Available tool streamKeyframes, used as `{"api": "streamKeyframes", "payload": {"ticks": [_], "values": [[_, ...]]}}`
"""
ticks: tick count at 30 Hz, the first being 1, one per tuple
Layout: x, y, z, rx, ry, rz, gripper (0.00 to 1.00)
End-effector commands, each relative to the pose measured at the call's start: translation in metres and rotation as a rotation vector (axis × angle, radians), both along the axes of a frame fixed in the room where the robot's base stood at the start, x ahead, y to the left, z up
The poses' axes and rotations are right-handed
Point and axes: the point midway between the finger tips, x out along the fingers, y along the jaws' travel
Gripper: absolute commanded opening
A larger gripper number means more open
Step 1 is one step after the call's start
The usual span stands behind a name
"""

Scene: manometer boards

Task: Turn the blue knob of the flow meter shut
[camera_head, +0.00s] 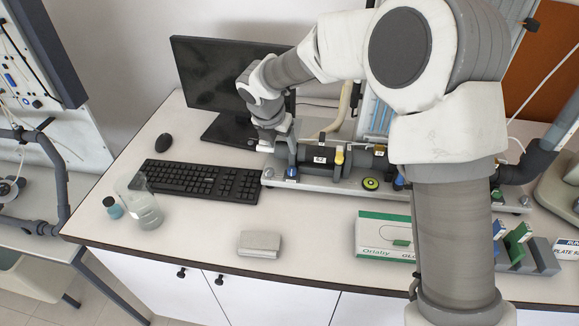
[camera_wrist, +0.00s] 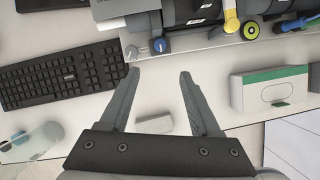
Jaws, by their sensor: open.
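A small blue knob (camera_head: 292,173) with a pale mark on top sits at the left end of the grey manometer board (camera_head: 325,184). In the wrist view the blue knob (camera_wrist: 160,45) lies just beyond my fingertips, roughly in line with the gap between them. My gripper (camera_wrist: 158,72) is open and empty, its two fingers spread apart. In the head view my gripper (camera_head: 290,148) hangs over the left end of the board, close to the knob. I cannot tell its exact height above the knob. The flow meter's tube is not clearly made out.
A yellow lever (camera_head: 339,157) and a green-ringed button (camera_head: 370,184) sit right of the knob. A keyboard (camera_head: 200,180) is left. A grey block (camera_head: 260,243) and a green-white box (camera_head: 384,235) lie in front. A flask (camera_head: 143,211) stands at the left.

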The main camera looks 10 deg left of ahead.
Motion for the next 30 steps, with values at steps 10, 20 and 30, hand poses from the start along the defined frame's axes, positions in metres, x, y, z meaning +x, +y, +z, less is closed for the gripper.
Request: {"api": "streamKeyframes", "payload": {"ticks": [10, 20, 30], "values": [[0.027, -0.006, -0.07, -0.001, 0.004, -0.002, 0.64], [0.049, -0.011, -0.124, 0.0, 0.003, -0.002, 0.64], [0.058, -0.012, -0.142, 0.001, 0.0, -0.002, 0.64]]}}
